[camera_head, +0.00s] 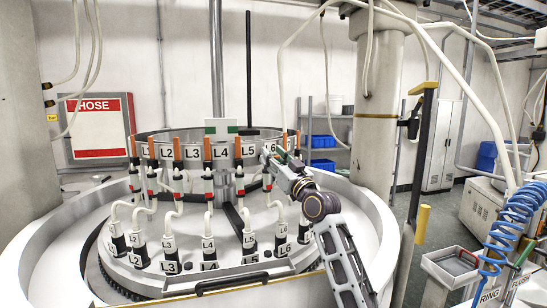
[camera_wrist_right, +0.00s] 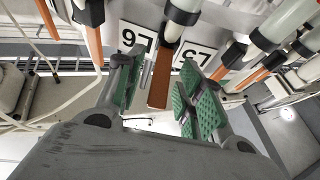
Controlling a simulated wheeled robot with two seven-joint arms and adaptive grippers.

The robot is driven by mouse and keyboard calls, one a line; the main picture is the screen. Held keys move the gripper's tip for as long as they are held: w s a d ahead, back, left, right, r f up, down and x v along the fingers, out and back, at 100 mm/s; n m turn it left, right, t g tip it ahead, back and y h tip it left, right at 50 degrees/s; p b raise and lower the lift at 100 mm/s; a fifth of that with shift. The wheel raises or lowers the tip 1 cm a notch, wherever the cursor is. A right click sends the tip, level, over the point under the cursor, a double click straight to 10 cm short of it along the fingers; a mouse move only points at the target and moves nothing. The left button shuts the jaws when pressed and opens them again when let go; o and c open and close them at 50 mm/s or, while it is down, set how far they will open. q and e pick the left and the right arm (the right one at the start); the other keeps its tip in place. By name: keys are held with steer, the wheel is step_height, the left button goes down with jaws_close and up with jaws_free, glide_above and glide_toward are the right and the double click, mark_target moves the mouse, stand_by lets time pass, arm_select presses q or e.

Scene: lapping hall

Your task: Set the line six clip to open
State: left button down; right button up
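The upper ring (camera_head: 222,136) carries a row of clips with orange levers and labels L1 to L6. The L6 label (camera_head: 268,146) is beside my right gripper (camera_head: 277,160), which reaches in from the right. In the right wrist view the gripper (camera_wrist_right: 160,105) is open, its green pads apart on either side of one orange-brown lever (camera_wrist_right: 160,80). Gaps show on both sides of the lever. It hangs between the L6 label (camera_wrist_right: 136,38) and the L5 label (camera_wrist_right: 196,57), both upside down. The head view does not show this lever clearly behind the gripper. My left gripper is out of view.
Neighbouring orange levers (camera_wrist_right: 93,45) flank the fingers closely. Labelled hose fittings (camera_head: 250,240) stand on the lower disc inside a wide pale basin (camera_head: 40,260). A thick column (camera_head: 377,110) and a blue coiled hose (camera_head: 510,225) are at right.

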jaws_close()
stand_by(0.3)
steer(key=shift+r+g, duration=0.3)
stand_by(0.4)
steer(key=shift+w+a+r+g+h, duration=0.15)
steer(key=shift+r+g+h, duration=0.2)
steer(key=shift+g+h, duration=0.3)
steer(key=shift+w+d+r+g+h, duration=0.1)
steer(key=shift+r+g+h, duration=0.3)
steer(key=shift+g, duration=0.35)
steer(key=shift+w+a+r+g+h, duration=0.2)
steer(key=shift+g+h, duration=0.15)
steer(key=shift+g, duration=0.15)
steer(key=shift+w+a+r+g+h, duration=0.15)
steer(key=shift+g+h, duration=0.15)
steer(key=shift+g, duration=0.5)
jaws_free()
